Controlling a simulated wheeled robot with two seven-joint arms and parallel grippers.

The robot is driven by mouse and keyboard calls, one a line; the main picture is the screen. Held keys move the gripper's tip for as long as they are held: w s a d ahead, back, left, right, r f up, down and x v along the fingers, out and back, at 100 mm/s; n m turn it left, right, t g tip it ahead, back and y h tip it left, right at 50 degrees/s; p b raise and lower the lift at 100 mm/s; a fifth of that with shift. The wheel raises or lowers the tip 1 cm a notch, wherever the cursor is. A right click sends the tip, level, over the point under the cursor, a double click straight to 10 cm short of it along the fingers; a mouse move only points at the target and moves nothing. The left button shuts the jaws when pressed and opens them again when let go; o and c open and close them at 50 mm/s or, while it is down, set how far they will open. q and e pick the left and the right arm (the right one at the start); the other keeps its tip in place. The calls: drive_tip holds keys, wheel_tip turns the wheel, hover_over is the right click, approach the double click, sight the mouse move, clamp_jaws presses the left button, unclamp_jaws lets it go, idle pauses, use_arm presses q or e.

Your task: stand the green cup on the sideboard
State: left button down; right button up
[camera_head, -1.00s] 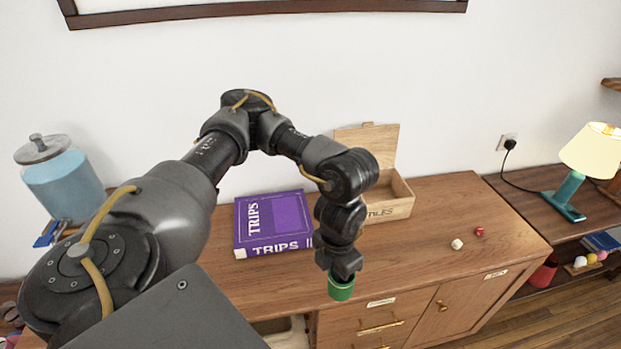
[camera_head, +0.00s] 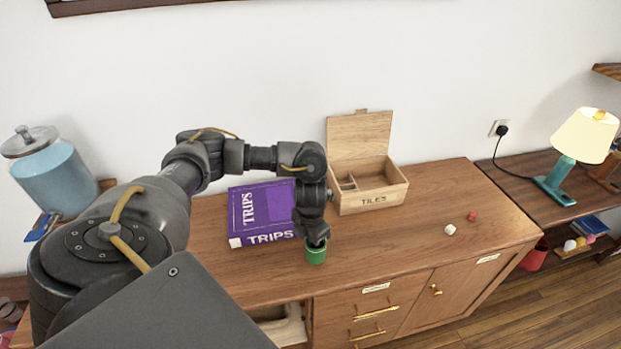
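The green cup (camera_head: 316,254) is upright under my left gripper (camera_head: 316,240), near the front part of the sideboard (camera_head: 390,245). My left gripper points down and its fingers are at the cup's rim, so it appears shut on the cup. The cup's base is at or just above the sideboard top; I cannot tell whether it touches. My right gripper is not in view.
A purple TRIPS book (camera_head: 262,212) lies just left of the cup. An open wooden TILES box (camera_head: 368,190) stands behind. The top between cup and dice is clear.

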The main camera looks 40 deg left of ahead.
use_arm(q)
wheel_tip(320, 180, down, 2)
drive_tip(key=shift+f, duration=0.15)
drive_tip(key=shift+f, duration=0.15)
drive_tip(key=c, duration=1.6)
unclamp_jaws()
